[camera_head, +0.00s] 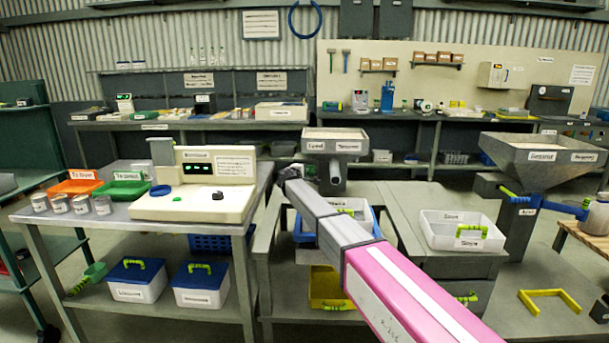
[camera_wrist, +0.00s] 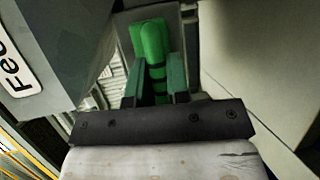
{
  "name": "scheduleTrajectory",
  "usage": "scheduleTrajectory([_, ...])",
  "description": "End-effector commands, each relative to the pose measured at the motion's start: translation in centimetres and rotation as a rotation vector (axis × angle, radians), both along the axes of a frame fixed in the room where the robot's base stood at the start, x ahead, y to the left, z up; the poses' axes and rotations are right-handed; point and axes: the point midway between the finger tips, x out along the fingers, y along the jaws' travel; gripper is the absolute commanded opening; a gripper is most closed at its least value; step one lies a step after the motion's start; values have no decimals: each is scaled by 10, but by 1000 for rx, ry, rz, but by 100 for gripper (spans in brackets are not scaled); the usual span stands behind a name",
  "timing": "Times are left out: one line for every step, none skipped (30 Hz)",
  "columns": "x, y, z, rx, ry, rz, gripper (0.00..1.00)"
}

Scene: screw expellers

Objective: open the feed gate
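A hopper labelled "Feed" (camera_head: 336,141) stands in the middle of the head view on a grey machine. Its grey wall with the "Feed" label (camera_wrist: 20,65) shows at the left of the wrist view. A green handle (camera_wrist: 150,40) stands straight ahead in the wrist view, beside that wall. My gripper (camera_wrist: 157,82) has its two fingers close together on either side of the handle, with little or no gap visible, and appears shut on it. In the head view my gripper (camera_head: 286,174) is small, left of the hopper, and the handle cannot be made out. The gate plate is hidden.
A bench with a cream scale (camera_head: 195,190) stands at the left. A white tray (camera_head: 461,232) sits right of my arm. A blue tray (camera_head: 372,222) is partly behind my arm. A larger hopper (camera_head: 543,155) stands at the right. A pale surface (camera_wrist: 250,70) is close at the right of the wrist view.

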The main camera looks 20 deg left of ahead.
Motion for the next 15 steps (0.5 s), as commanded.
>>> scheduleTrajectory([0,0,0,0,0,0,0])
scheduleTrajectory([0,0,0,0,0,0,0])
scheduleTrajectory([-1,0,0,0,0,0,0])
scheduleTrajectory([-2,-1,0,0,0,0,0])
scheduleTrajectory([-5,-1,0,0,1,0,0])
scheduleTrajectory([-9,-2,0,0,1,1,0])
scheduleTrajectory([-13,-3,0,0,1,1,0])
scheduleTrajectory([-17,-4,0,0,1,1,0])
scheduleTrajectory([-24,-6,0,0,0,2,0])
scheduleTrajectory([-30,-7,0,-1,0,2,0])
scheduleTrajectory([-35,-8,0,-1,0,2,0])
scheduleTrajectory([-41,-10,0,-1,0,2,0])
scheduleTrajectory([-44,-11,0,-1,0,2,0])
scheduleTrajectory([-47,-11,0,-1,0,2,0])
scheduleTrajectory([-48,-12,0,-1,0,1,0])
